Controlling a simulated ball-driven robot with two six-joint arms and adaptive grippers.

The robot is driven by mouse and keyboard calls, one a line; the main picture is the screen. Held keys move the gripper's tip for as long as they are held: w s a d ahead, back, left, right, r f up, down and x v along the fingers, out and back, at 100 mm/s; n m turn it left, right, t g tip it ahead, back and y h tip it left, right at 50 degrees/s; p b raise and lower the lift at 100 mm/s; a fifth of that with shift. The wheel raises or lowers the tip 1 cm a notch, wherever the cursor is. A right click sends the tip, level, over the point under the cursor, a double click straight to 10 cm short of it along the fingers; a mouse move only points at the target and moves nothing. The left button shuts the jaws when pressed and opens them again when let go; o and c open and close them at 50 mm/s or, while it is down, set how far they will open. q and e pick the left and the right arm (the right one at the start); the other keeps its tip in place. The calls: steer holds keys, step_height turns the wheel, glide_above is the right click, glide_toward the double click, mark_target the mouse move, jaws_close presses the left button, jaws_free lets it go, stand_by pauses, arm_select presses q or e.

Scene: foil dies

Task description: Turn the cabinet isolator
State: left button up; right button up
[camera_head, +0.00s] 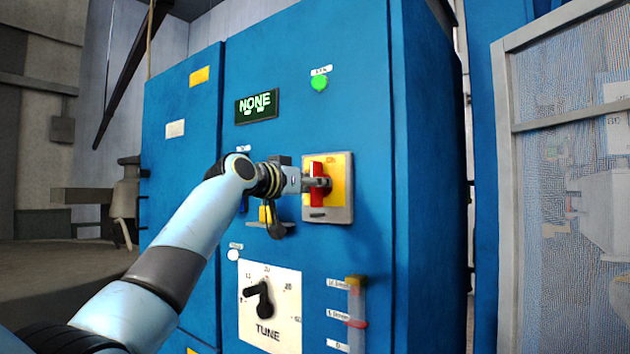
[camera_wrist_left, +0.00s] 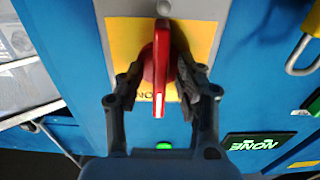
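The cabinet isolator is a red handle (camera_head: 317,184) on a yellow plate (camera_head: 342,170) with a grey surround, on the blue cabinet front. The handle stands upright, in line with the ON label at the plate's top. My left gripper (camera_head: 318,183) is at the handle. In the left wrist view, its two fingers (camera_wrist_left: 160,80) are spread on either side of the red handle (camera_wrist_left: 161,60), with a small gap visible beside it. Contact at the hub is hard to tell. The yellow plate (camera_wrist_left: 205,38) shows behind. My right gripper is not in view.
A display (camera_head: 256,106) reads NONE, and a green lamp (camera_head: 319,83) is above. A yellow padlock (camera_head: 265,213) hangs left of the isolator. A TUNE dial (camera_head: 263,300) and a slider scale (camera_head: 356,310) are below. A mesh-panelled frame (camera_head: 505,150) stands at the right.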

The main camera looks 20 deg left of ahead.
arm_select(q)
steer(key=shift+w+d, duration=0.1)
steer(key=shift+w, duration=0.15)
jaws_close()
